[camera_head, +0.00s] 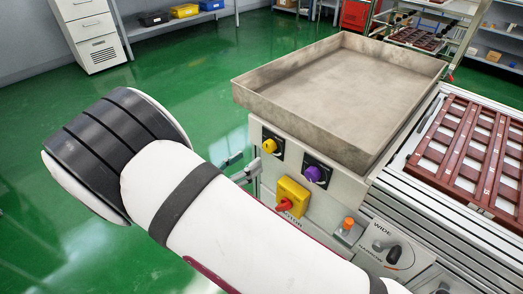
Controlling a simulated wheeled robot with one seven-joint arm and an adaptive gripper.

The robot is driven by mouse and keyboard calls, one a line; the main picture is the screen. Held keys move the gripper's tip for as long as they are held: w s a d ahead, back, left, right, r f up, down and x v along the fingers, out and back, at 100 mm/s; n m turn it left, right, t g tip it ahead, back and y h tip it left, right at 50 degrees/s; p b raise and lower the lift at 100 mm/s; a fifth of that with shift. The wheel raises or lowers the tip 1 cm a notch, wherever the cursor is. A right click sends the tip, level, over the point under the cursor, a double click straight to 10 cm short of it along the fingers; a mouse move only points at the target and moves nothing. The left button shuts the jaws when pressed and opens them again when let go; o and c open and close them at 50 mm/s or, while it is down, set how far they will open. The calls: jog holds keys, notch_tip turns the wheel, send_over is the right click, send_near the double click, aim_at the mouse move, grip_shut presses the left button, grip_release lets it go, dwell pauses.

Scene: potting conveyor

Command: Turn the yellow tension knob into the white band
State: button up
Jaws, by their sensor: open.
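The yellow knob (269,146) sits on a black plate on the front panel of the conveyor machine, below the near left corner of the metal tray. It is small here, and I cannot make out a white band or where its pointer stands. My white arm with black bands crosses the lower left and middle of the view, to the left of and below the knob. My gripper is not in view.
A purple knob (313,174) is right of the yellow one. Below are a red rotary switch (284,205) on a yellow plate, an orange button (348,223) and a black selector (393,254) marked WIDE. The metal tray (268,97) overhangs the panel. Green floor lies left.

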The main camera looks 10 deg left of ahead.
aim_at(267, 148)
jog(key=b+x, duration=0.1)
jog(key=x, duration=0.6)
jog(key=shift+w+d, duration=0.25)
jog(key=c, duration=1.2)
